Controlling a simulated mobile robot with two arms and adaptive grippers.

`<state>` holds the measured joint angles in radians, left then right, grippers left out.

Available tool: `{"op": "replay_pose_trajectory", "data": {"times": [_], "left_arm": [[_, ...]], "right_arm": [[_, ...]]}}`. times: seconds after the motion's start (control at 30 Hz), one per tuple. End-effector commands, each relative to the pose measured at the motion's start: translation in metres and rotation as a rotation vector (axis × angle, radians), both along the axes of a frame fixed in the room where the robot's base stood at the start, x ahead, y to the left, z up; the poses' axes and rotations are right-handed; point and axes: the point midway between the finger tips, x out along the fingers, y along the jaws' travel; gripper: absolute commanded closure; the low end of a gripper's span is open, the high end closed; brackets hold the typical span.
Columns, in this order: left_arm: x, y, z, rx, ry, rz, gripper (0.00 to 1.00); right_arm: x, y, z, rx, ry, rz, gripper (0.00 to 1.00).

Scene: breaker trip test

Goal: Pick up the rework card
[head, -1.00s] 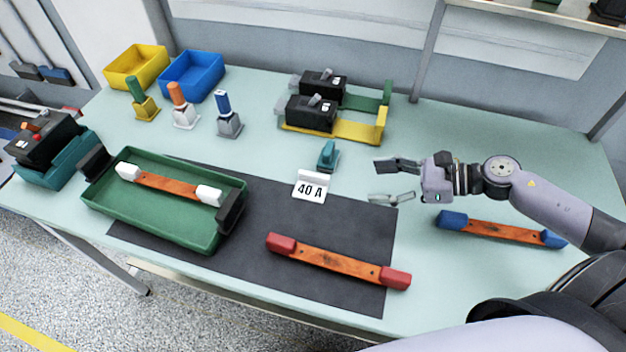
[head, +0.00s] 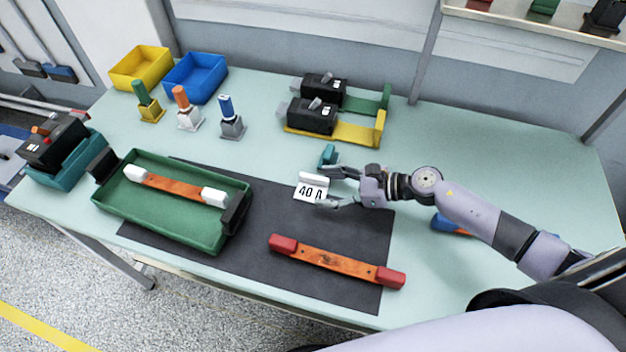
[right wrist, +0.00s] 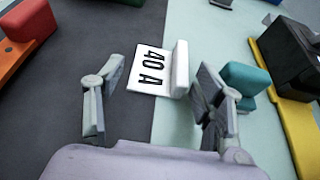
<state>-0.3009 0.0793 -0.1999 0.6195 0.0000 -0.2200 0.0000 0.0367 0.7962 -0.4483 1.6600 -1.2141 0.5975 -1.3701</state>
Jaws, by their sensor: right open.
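The only card in view is a white card marked "40 A" (head: 309,191), with a thick raised white bar along one edge. It rests at the back edge of the dark mat, partly over the pale table. My right gripper (head: 327,187) is open just to the right of the card. In the right wrist view the card (right wrist: 148,68) lies just ahead of and between the open fingers (right wrist: 157,92), with its raised bar towards the right finger. No contact shows. My left gripper is not in view.
A small teal block (head: 327,155) stands close behind the card, near a finger. A red-ended bar (head: 337,262) lies on the dark mat (head: 260,235). A green tray (head: 160,220) is at left; black breakers on a yellow-green stand (head: 355,132) are behind.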

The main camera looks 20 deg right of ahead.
Motion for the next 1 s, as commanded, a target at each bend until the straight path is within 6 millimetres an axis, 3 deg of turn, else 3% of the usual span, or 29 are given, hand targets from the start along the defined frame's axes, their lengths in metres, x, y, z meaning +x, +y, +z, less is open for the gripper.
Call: {"op": "replay_pose_trajectory", "data": {"times": [0.1, 0.37, 1.0], "left_arm": [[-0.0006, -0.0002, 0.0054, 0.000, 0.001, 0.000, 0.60], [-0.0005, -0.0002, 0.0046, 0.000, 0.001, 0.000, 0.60], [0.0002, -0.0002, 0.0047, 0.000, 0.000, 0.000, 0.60]], "right_arm": [[0.0069, 0.0094, -0.0027, 0.001, -0.001, -0.001, 0.37], [0.0077, 0.0111, -0.0058, -0.001, -0.002, 0.001, 0.37], [0.0074, 0.0109, -0.0056, -0.001, -0.001, 0.000, 0.79]]}}
